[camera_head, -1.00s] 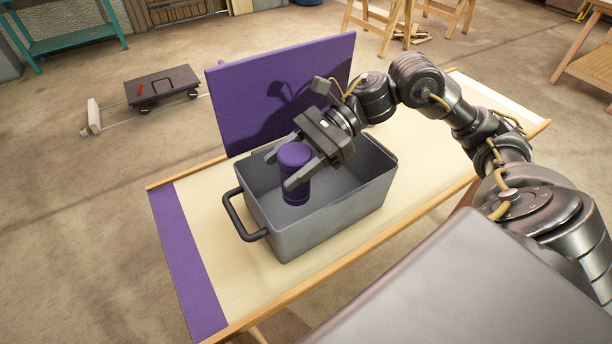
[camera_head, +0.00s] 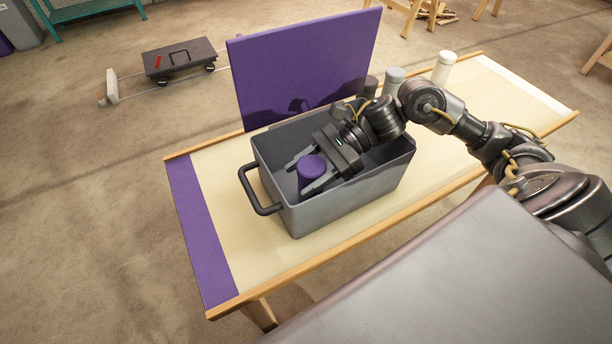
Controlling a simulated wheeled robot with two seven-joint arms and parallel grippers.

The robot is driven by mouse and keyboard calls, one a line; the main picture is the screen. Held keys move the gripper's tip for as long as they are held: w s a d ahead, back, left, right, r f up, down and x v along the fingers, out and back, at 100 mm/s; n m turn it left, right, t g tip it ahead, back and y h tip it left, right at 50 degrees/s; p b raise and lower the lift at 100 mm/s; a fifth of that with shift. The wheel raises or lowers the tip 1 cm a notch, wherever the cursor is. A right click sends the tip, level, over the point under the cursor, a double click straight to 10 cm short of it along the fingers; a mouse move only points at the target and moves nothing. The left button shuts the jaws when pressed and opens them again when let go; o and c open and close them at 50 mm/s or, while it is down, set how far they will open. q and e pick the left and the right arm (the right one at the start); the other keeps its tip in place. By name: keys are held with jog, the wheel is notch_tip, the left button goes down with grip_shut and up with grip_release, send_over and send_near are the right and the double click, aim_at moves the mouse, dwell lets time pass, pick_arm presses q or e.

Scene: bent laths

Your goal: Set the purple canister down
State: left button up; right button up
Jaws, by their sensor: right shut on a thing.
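The purple canister (camera_head: 311,168) is inside the grey crate (camera_head: 345,201), towards its left end, and looks upright. Its lower part is hidden by the crate's front wall and by a finger. My right gripper (camera_head: 311,173) reaches down into the crate from the right and is shut on the canister, one finger on each side. I cannot tell whether the canister's base touches the crate floor. My left gripper is not in view.
The crate, with a black handle (camera_head: 261,191) at its left, stands on a table with a purple strip (camera_head: 200,232). A purple panel (camera_head: 300,70) stands behind it. A white canister (camera_head: 443,68) and a greyish one (camera_head: 394,80) stand behind my arm. The table's left part is clear.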

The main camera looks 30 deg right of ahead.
jog(key=shift+f, duration=0.9)
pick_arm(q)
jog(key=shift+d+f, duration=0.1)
pick_arm(e)
jog(key=shift+f, duration=0.1)
jog(key=o, duration=1.2)
jog(key=shift+c, duration=0.2)
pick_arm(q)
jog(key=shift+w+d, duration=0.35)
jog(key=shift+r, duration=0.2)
